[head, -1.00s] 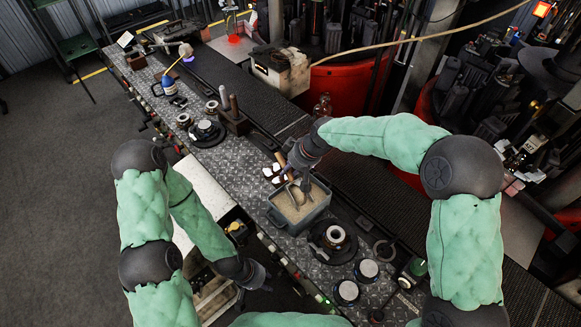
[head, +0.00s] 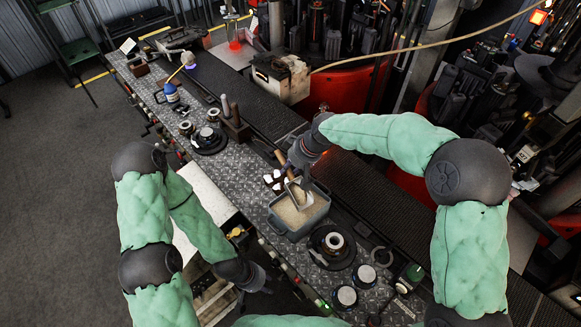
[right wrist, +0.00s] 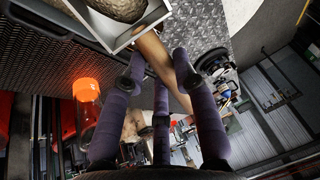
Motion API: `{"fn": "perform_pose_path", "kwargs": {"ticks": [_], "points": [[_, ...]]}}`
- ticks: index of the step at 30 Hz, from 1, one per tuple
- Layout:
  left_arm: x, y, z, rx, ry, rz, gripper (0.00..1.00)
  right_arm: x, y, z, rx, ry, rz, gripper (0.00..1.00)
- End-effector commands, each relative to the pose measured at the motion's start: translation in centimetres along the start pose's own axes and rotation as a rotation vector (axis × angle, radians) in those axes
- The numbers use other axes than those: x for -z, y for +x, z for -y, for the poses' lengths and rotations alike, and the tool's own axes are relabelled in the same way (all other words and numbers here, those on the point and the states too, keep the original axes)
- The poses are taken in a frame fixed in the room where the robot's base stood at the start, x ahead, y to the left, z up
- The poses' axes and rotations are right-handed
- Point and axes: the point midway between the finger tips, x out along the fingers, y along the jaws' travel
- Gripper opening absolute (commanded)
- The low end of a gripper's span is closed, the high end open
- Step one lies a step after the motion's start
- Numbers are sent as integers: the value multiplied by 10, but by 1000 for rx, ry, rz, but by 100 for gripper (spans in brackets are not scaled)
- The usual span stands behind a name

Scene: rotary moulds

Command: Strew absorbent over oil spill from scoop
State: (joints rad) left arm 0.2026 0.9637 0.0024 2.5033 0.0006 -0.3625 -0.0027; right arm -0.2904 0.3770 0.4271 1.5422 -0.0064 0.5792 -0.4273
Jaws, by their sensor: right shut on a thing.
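A grey bin (head: 290,232) of pale granular absorbent (head: 290,214) stands on the checker-plate bench. A metal scoop (head: 301,197) is over the bin, tilted. In the right wrist view the scoop's pale rim (right wrist: 158,20) surrounds a brownish granular heap (right wrist: 118,9), which seems to lie in the scoop. My right gripper (head: 293,174) is shut on the scoop's wooden handle; it also shows in the right wrist view (right wrist: 157,75). My left gripper (head: 268,284) hangs low in front of the bench, apart from it; its fingers are too dark to read. I cannot pick out the oil spill.
A round mould (head: 333,241) and two small discs (head: 345,297) stand right of the bin. Another round mould (head: 208,139), a block with upright handles (head: 234,126) and a blue bottle (head: 171,92) stand farther left. Bare plate (head: 228,172) lies left of the bin.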

Motion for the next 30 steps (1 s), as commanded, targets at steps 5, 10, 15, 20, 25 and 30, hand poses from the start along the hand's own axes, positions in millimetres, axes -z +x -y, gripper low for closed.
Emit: {"fn": "perform_pose_path", "kwargs": {"ticks": [5,10,15,20,25,30], "points": [[0,-6,-2,0,0,0,37,4,-2,0,0,1,8,0],[-1,-18,-6,0,0,0,37,9,-2,0,2,7,38,0],[-1,-29,-10,0,0,0,37,14,1,0,4,13,69,0],[-2,-39,-14,0,0,0,37,18,3,-1,3,18,97,0],[-2,-43,-16,0,0,0,37,20,6,-2,3,24,115,0],[-2,-47,-17,0,0,0,37,21,7,-2,3,26,129,0]]}}
